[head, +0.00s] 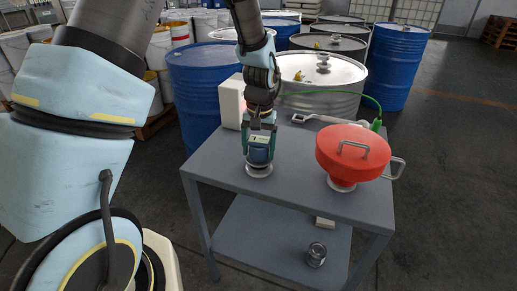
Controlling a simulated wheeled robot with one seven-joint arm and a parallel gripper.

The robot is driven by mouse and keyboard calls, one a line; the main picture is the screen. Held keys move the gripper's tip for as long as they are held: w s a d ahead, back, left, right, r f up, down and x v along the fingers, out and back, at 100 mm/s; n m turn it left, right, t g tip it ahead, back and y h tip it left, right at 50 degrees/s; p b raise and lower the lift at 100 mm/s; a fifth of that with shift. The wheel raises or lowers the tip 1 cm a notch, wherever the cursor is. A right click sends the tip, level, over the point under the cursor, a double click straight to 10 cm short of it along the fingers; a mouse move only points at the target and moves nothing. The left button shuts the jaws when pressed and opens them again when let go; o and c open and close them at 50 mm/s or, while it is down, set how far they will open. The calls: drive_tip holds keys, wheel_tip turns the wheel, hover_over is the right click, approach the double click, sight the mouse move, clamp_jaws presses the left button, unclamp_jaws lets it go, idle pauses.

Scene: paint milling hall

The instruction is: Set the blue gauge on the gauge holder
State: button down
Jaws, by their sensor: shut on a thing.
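My gripper (261,138) points down over the left part of the grey table and is shut on the blue gauge (260,154). The gauge is a small blue block-like body, held upright, with its upper part between the fingers. Directly under it is a pale round disc (259,171) on the tabletop, which looks like the gauge holder. The gauge covers the middle of the disc. I cannot tell whether the gauge touches the disc or hangs just above it.
On the grey table (301,192) stand a red lidded funnel-like vessel (352,150) at right, a white block (232,102) at the back left and a wrench-like tool (315,118) at the back. A glass jar (316,254) is on the lower shelf. Drums (197,85) crowd behind.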

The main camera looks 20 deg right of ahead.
drive_tip(key=shift+f+b, duration=0.5)
drive_tip(key=shift+f, duration=0.35)
unclamp_jaws()
wheel_tip(320, 180, up, 11)
drive_tip(key=shift+s+d+f+b, duration=0.1)
drive_tip(key=shift+d+b, duration=0.05)
drive_tip(key=shift+b, duration=0.8)
drive_tip(key=s+a+n, duration=0.1)
drive_tip(key=a+n, duration=0.2)
drive_tip(key=a, duration=1.2)
drive_tip(key=s+a+n+t, duration=0.1)
drive_tip(key=s+a+n, duration=0.1)
drive_tip(key=a, duration=1.3)
drive_tip(key=shift+s+f+n+h, duration=0.2)
drive_tip(key=shift+s+n+h, duration=0.1)
drive_tip(key=shift+n, duration=0.1)
